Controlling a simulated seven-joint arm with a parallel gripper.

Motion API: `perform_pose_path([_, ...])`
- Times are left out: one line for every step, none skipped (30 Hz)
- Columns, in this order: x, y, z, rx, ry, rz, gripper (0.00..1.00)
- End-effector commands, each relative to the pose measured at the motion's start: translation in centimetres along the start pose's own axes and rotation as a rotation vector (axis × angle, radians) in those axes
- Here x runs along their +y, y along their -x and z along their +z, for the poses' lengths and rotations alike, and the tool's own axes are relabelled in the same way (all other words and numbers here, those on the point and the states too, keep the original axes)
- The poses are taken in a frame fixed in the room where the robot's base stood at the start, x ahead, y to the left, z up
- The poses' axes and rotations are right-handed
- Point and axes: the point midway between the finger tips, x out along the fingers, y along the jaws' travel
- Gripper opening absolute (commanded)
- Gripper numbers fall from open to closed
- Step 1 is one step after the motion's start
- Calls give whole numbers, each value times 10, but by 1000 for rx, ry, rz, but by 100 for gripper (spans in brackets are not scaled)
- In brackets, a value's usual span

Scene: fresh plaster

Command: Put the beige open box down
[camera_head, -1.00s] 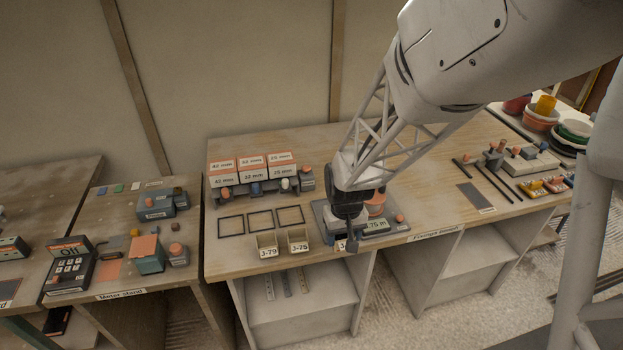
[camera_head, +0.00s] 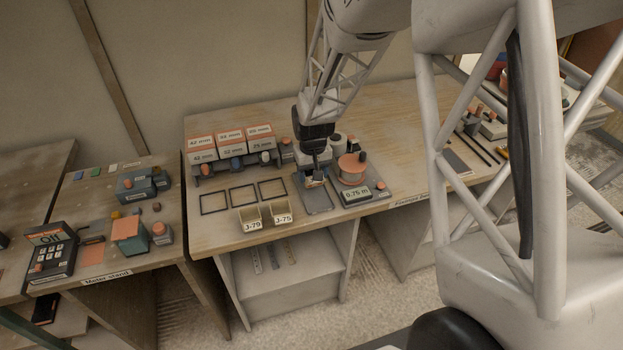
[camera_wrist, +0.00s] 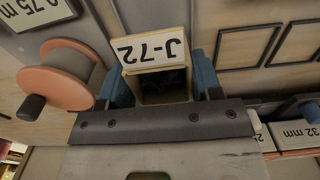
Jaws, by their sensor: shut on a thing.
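My gripper (camera_head: 316,180) is over the grey plate (camera_head: 318,203), left of the spool device in the head view. In the wrist view its two blue fingers (camera_wrist: 162,85) are shut on the sides of a beige open box (camera_wrist: 163,96). The box has a white label reading J-72, upside down in that view. Its inside looks dark and I cannot make out any contents. In the head view the box is small and mostly hidden by the gripper. I cannot tell whether its base touches the plate.
An orange spool (camera_head: 352,169) stands close right, behind a 0.75 m display (camera_head: 356,194). Boxes J-79 (camera_head: 252,226) and J-75 (camera_head: 282,220) sit at the front edge. Three black outlines (camera_head: 243,198) on the bench are empty. A size-labelled rack (camera_head: 231,143) stands behind them.

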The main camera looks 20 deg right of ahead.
Motion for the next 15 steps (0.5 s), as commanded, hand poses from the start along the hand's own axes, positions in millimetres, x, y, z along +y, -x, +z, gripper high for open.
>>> perform_pose_path([0,-1,-4,0,0,0,36])
perform_pose_path([0,-1,-6,0,0,0,36])
perform_pose_path([1,-1,-8,0,0,0,36])
perform_pose_path([1,-1,-9,0,0,0,36])
perform_pose_path([1,-1,-10,0,0,0,36])
perform_pose_path([1,-1,-11,0,0,0,36])
perform_pose_path([1,-1,-11,0,0,0,36])
perform_pose_path([1,-1,-11,0,0,0,36])
perform_pose_path([1,-1,-11,0,0,0,36])
perform_pose_path([1,-1,-11,0,0,0,36])
perform_pose_path([1,-1,-11,0,0,0,36])
perform_pose_path([1,-1,-11,0,0,0,36])
perform_pose_path([1,-1,-11,0,0,0,36])
perform_pose_path([1,-1,-11,0,0,0,36])
perform_pose_path([1,-1,-11,0,0,0,36])
